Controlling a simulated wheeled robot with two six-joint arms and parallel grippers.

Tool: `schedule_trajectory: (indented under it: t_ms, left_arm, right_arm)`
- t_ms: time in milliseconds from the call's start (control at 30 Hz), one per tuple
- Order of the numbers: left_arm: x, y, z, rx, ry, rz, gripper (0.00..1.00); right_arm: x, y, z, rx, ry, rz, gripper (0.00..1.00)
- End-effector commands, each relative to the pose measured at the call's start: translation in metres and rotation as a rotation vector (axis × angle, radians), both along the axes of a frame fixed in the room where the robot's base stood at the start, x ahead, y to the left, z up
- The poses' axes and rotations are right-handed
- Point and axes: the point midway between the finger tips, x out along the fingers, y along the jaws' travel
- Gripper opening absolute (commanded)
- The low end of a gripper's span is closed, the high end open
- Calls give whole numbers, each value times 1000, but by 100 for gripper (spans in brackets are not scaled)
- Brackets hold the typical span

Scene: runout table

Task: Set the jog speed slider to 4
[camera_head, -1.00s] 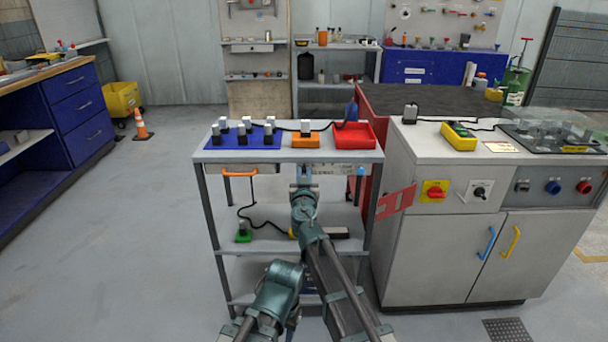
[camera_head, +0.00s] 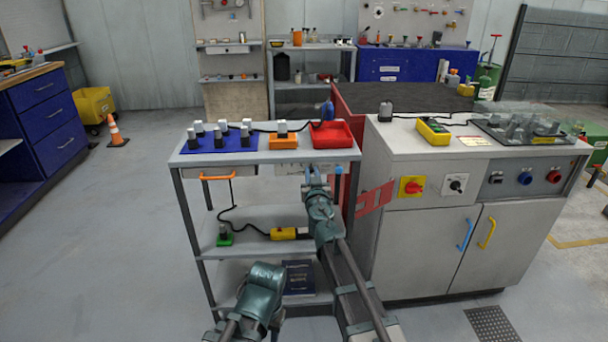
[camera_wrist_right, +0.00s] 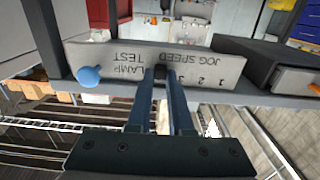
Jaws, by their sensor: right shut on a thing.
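The grey control plate (camera_head: 290,169) is on the front edge of the metal trolley. In the right wrist view the plate (camera_wrist_right: 115,58) appears upside down, with the words JOG SPEED and LAMP TEST. A few small numerals, 1 and 2 among them, show to the right of my fingers. My right gripper (camera_wrist_right: 160,74) is shut on the dark slider knob (camera_wrist_right: 160,71), which its fingers mostly hide. The slider's exact setting cannot be read. In the head view my right gripper (camera_head: 312,174) is at the plate, left of the blue button (camera_head: 338,170).
The trolley top (camera_head: 265,156) holds a blue tray (camera_head: 215,146), an orange block (camera_head: 284,142) and a red bin (camera_head: 331,135). An orange handle (camera_head: 217,176) is on its front. A red bracket (camera_head: 374,198) and a white cabinet (camera_head: 430,240) stand close on the right.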

Motion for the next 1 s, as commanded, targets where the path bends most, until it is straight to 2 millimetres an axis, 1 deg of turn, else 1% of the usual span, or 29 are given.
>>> schedule_trajectory:
  t_ms: [167,200,333,633,767,867,1000]
  left_arm:
    - [0,0,0,0,0,0,45]
    - [0,0,0,0,0,0,45]
    - [0,0,0,0,0,0,45]
    - [0,0,0,0,0,0,45]
    - [0,0,0,0,0,0,45]
    - [0,0,0,0,0,0,45]
    - [0,0,0,0,0,0,45]
  right_arm:
    - [0,0,0,0,0,0,0]
    - [0,0,0,0,0,0,26]
    - [0,1,0,0,0,0,49]
    - [0,1,0,0,0,0,50]
    - [-5,1,0,0,0,0,50]
    - [-13,0,0,0,0,0,50]
    - [-33,0,0,0,0,0,50]
